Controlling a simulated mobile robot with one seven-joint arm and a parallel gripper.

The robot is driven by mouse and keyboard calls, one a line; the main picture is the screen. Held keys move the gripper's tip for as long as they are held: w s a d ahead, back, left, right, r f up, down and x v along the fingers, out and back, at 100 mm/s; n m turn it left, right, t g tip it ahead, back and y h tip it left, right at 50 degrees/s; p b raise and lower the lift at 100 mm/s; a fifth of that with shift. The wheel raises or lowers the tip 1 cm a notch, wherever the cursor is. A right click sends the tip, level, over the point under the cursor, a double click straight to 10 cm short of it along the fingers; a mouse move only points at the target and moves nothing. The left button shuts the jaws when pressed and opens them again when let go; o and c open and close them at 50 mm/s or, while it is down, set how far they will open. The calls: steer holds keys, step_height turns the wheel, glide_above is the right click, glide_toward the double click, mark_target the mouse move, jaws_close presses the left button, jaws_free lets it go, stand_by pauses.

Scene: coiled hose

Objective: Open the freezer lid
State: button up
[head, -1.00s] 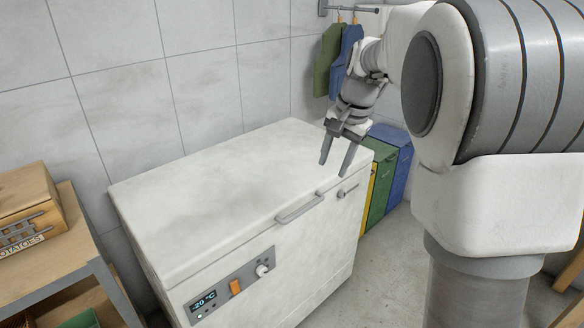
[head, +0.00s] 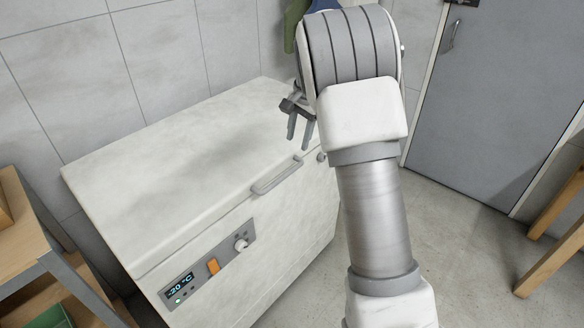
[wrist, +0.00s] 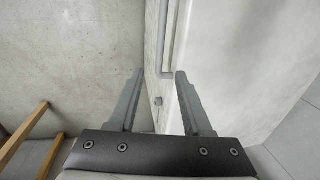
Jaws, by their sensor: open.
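The white chest freezer (head: 190,165) stands against the tiled wall with its lid (head: 185,150) closed. A grey bar handle (head: 277,176) sits on the lid's front edge, right of the middle. My gripper (head: 299,140) is open and empty, above the right end of the lid and beyond the handle in the head view; my arm hides part of it. In the wrist view my open gripper's two fingers (wrist: 160,75) point along the freezer's white front (wrist: 157,50), with a grey strip, probably the handle (wrist: 172,45), ahead between and beyond the fingertips.
A control panel (head: 207,272) with a lit display, orange switch and white knob is on the freezer's front. A wooden-topped shelf (head: 30,225) stands close on the left. A grey door (head: 483,105) is at the right. Bare floor (head: 460,245) lies in front.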

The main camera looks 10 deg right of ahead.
mark_target(291, 170)
steer(key=f, duration=0.3)
steer(key=w+a+f+b, duration=0.1)
steer(key=f, duration=0.7)
steer(key=shift+w+a+b, duration=0.15)
steer(key=shift+w+b, duration=0.25)
jaws_close()
stand_by(0.7)
